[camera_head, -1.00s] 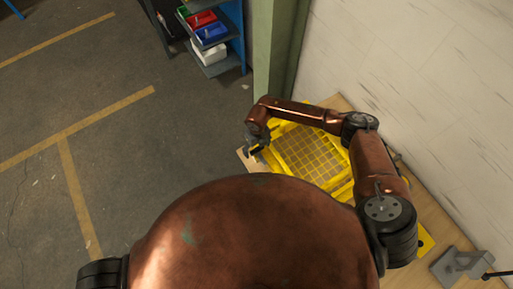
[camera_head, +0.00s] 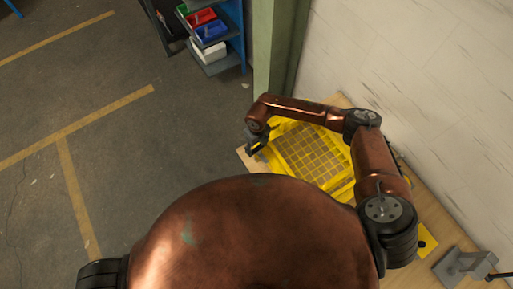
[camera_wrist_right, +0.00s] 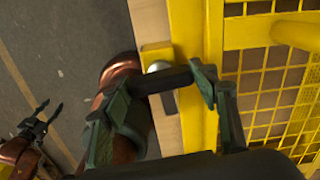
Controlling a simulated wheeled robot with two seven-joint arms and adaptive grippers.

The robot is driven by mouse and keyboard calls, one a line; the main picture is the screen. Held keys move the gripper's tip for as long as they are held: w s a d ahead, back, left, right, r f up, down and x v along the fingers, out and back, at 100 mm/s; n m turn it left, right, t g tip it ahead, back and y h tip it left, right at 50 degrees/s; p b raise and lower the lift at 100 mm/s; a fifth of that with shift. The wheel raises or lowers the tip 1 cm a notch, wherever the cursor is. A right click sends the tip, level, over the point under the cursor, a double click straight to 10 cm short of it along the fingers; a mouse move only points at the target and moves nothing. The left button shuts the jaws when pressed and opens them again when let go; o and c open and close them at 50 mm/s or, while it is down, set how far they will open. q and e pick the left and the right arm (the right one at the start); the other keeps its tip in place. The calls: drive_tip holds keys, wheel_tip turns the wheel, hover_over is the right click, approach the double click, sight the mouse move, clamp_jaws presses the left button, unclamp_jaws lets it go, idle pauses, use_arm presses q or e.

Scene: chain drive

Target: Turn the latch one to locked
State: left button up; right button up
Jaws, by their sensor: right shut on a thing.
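My right gripper (camera_head: 256,147) is at the left corner of the yellow mesh guard (camera_head: 312,152), over the wooden table's edge. In the right wrist view my right gripper (camera_wrist_right: 160,84) has its two fingers at the ends of a dark bar-shaped latch handle (camera_wrist_right: 168,80) and is shut on it. A round silver pivot (camera_wrist_right: 158,67) shows just beside the handle, on a yellow plate by the guard's frame. Which latch this is by number I cannot tell. My left gripper (camera_wrist_right: 40,122) hangs at the left of the wrist view, fingers apart and empty.
The wooden table (camera_head: 432,215) stands against a white wall (camera_head: 420,70) and a green post (camera_head: 270,50). A grey metal fixture (camera_head: 460,266) is at its right end. A shelf with coloured bins (camera_head: 207,30) stands at the back. Open floor lies to the left.

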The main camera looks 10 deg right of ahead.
sight(257, 147)
drive_tip(key=n+b, duration=0.7)
drive_tip(key=b, duration=0.2)
drive_tip(key=n+b, duration=0.6)
drive_tip(key=b, duration=0.3)
drive_tip(key=shift+d+f+n, duration=0.1)
drive_tip(key=shift+f+n, duration=0.1)
drive_tip(key=shift+n, duration=0.2)
drive_tip(key=shift+s+r+n+b, duration=0.1)
drive_tip(key=shift+r+n+b, duration=0.1)
drive_tip(key=shift+n+b, duration=1.4)
drive_tip(key=shift+r, duration=0.1)
drive_tip(key=o, duration=1)
drive_tip(key=shift+o, duration=0.6)
wheel_tip(257, 147, up, 12)
drive_tip(key=shift+a, duration=0.2)
